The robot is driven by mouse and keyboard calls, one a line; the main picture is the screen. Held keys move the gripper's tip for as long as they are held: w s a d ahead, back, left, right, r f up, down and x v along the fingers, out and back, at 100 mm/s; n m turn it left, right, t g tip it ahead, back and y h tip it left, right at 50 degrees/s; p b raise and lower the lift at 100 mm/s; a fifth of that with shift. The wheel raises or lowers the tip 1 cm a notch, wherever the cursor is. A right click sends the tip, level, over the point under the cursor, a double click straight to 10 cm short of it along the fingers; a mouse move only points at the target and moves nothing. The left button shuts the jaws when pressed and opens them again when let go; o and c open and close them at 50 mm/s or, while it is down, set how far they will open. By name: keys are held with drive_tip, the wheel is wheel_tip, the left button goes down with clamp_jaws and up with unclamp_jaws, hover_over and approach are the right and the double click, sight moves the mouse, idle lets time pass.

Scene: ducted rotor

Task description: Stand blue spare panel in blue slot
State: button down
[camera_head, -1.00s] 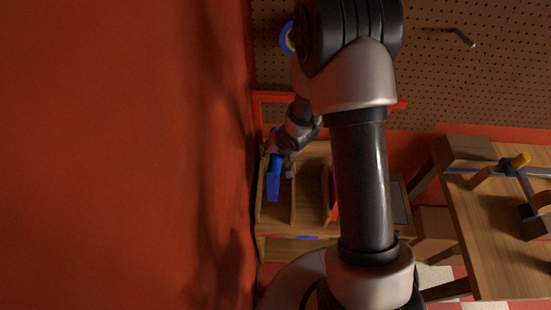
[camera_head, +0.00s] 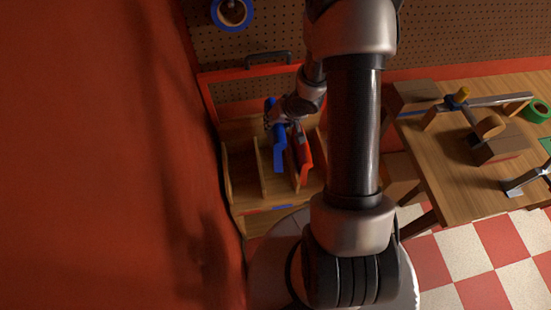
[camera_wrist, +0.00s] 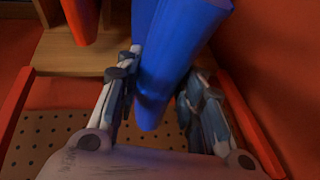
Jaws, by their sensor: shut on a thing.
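The blue spare panel (camera_head: 279,152) is held in my gripper (camera_head: 277,118) over the wooden rack (camera_head: 238,172). From the head camera it appears above the middle compartment, just left of a red panel (camera_head: 304,160). How far it is above the rack floor, I cannot tell. In the wrist view the blue panel (camera_wrist: 172,50) lies between the two fingers of my gripper (camera_wrist: 160,100). A blue mark (camera_head: 283,207) is on the rack's front edge, below the middle compartment. The panel's lower end is not clearly seen against the rack.
A wooden divider (camera_head: 262,168) stands left of the panel; the left compartment looks empty. A red wall (camera_head: 110,150) is close on the left. A workbench (camera_head: 455,190) with several wooden parts, a clamp and green tape (camera_head: 537,111) stands to the right. A pegboard (camera_head: 450,40) is behind.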

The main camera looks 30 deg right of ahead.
wheel_tip(320, 180, down, 17)
drive_tip(key=b, duration=0.9)
drive_tip(key=shift+r+b, duration=0.1)
drive_tip(key=shift+b, duration=0.2)
drive_tip(key=shift+f, duration=0.2)
drive_tip(key=c, duration=1.1)
unclamp_jaws()
drive_tip(key=shift+r, duration=0.15)
